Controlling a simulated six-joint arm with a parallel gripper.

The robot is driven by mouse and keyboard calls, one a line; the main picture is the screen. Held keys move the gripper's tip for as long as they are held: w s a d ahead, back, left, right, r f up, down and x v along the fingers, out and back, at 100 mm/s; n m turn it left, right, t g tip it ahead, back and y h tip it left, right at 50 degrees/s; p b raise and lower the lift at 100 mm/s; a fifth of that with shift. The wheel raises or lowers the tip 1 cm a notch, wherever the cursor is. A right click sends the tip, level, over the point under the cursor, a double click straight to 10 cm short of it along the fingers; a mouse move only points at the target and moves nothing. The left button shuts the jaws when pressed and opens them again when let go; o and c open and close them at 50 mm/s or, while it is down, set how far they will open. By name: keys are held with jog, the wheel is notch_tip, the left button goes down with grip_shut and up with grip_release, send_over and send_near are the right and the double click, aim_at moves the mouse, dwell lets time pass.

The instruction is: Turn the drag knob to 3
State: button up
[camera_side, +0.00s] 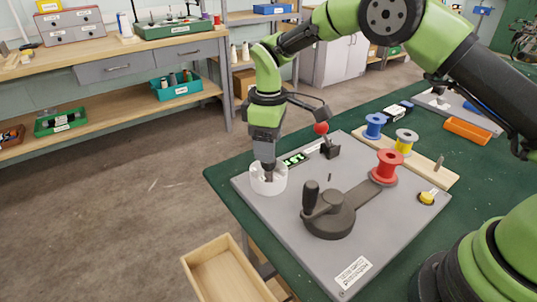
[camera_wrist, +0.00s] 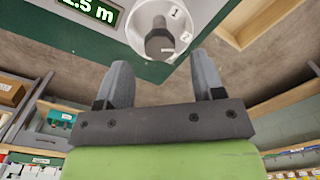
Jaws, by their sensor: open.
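The drag knob (camera_wrist: 160,42) is a dark faceted post in the middle of a round white dial (camera_wrist: 140,22). The numbers 1 and 2 show on the dial's right part in the wrist view; no 3 is visible there. In the side view the white dial (camera_side: 277,185) sits at the left corner of the grey board. My gripper (camera_wrist: 162,64) is open, and its two fingers appear on either side of and just short of the knob in the wrist view. In the side view my gripper (camera_side: 268,168) points down over the dial; its fingertips are hard to separate from the knob.
A green-lit display (camera_side: 295,160) and a red-balled lever (camera_side: 322,129) stand close to my gripper. A black crank (camera_side: 328,212), a red spool (camera_side: 386,168) and a yellow button (camera_side: 427,197) are on the grey board (camera_side: 280,218). A wooden drawer (camera_side: 225,270) is open below the table edge.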

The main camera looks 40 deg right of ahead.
jog(key=shift+f, duration=1.8)
jog(key=c, duration=0.9)
jog(key=m, duration=0.5)
jog(key=shift+m, duration=0.4)
jog(key=m, duration=0.5)
jog(key=shift+m, duration=0.4)
